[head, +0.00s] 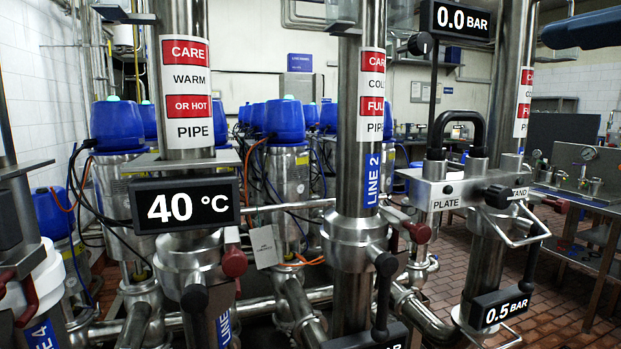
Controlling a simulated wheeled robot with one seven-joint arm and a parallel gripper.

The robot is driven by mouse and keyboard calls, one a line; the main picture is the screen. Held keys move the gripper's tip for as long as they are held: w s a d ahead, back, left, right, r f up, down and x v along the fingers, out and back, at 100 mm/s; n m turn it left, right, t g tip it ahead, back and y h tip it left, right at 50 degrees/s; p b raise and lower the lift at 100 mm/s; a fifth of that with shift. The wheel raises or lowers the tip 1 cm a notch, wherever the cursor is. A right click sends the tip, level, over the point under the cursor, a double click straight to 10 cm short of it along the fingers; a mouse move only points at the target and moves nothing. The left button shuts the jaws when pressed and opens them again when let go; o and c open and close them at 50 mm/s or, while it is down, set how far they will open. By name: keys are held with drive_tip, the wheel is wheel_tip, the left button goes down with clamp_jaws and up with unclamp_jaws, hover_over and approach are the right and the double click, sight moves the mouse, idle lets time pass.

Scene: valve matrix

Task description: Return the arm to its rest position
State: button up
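My gripper is not in view, and no part that I can surely call my arm shows. The steel pipework stands in front of me. The left upright pipe carries a red and white warm pipe label (187,92) and a display reading 40 °C (186,204). The middle upright pipe carries a cold pipe label (371,95) and a blue LINE 2 strip (372,180). At the right, a steel plate stand (434,193) has a black U-shaped handle (458,122) on top.
Displays read 0.0 BAR (462,19) at the top and 0.5 BAR (501,310) lower right. Red-knobbed levers (233,263) jut from the pipes. Blue-topped valve units (117,122) crowd behind. A steel workbench (583,196) stands far right. Brick floor (545,290) shows clear before it.

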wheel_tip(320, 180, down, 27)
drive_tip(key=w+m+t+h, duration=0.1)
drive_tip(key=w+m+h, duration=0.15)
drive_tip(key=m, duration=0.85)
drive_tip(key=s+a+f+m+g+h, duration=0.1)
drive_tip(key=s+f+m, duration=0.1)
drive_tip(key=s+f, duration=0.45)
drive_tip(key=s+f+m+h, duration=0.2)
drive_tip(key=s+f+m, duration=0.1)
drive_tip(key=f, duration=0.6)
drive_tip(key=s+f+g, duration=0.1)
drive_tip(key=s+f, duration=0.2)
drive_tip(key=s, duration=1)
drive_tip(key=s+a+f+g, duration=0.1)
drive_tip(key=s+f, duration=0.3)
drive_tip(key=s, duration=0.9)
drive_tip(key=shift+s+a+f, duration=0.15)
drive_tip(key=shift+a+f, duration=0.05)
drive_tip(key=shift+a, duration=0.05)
